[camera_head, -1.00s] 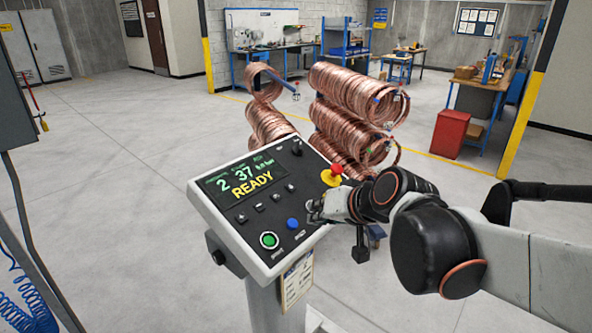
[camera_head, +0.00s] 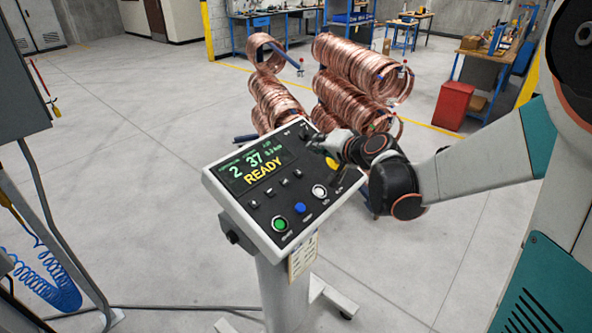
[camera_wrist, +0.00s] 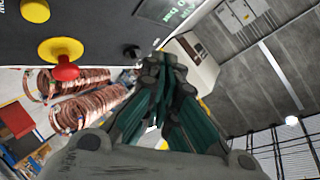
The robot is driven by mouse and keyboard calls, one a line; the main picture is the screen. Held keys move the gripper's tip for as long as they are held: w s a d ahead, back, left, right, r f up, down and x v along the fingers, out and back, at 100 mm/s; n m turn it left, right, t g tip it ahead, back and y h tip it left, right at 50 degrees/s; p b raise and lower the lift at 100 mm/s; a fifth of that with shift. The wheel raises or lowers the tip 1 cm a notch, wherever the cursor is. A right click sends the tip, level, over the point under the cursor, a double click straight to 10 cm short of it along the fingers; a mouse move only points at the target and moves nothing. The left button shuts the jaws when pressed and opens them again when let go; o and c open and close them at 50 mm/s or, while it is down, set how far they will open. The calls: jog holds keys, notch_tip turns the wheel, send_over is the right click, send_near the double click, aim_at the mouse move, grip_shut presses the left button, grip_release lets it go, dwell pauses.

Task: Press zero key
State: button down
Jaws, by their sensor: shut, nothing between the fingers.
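The control panel (camera_head: 228,205) is a tilted white box on a pedestal. Its black face bears a lit screen (camera_head: 254,173) reading READY. Along its lower right are a green button (camera_head: 280,223), a blue button (camera_head: 300,208) and a white button (camera_head: 319,190). Several small dark keys (camera_head: 268,194) sit below the screen; their labels are too small to read. My gripper (camera_head: 322,142) is shut and empty at the panel's upper right, close to a black knob (camera_wrist: 131,51). In the wrist view my closed fingertips (camera_wrist: 165,66) are beside that knob; contact cannot be told.
A yellow stop button with a red cap (camera_wrist: 63,58) sits close to my gripper. Copper coils (camera_head: 360,72) hang on a rack behind the panel. A grey cabinet (camera_head: 35,70) with blue hose stands at left. The floor in front is open.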

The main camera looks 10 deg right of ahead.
aim_at(298, 173)
jog(key=shift+f, duration=0.15)
jog(key=w+f+b, duration=0.1)
jog(key=f+b, duration=0.1)
jog(key=w+a+f+b, duration=0.1)
jog(key=f+b, duration=0.1)
jog(key=f, duration=0.1)
jog(key=w+a+f+b, duration=0.1)
jog(key=f+b, duration=0.1)
jog(key=shift+a+f, duration=0.1)
jog(key=shift+f, duration=0.3)
jog(key=shift+f, duration=0.1)
dwell(1.2)
jog(key=shift+w+f+b, duration=0.1)
jog(key=shift+f+b, duration=0.15)
jog(key=shift+b, duration=0.25)
jog(key=shift+w+a+f+b, duration=0.15)
jog(key=shift+f+b, duration=0.25)
jog(key=shift+f, duration=0.05)
dwell(0.5)
jog(key=shift+r, duration=0.1)
jog(key=shift+s+d+r+p, duration=0.2)
jog(key=shift+s+r+p, duration=0.1)
jog(key=shift+r+p, duration=0.35)
jog(key=shift+r, duration=0.15)
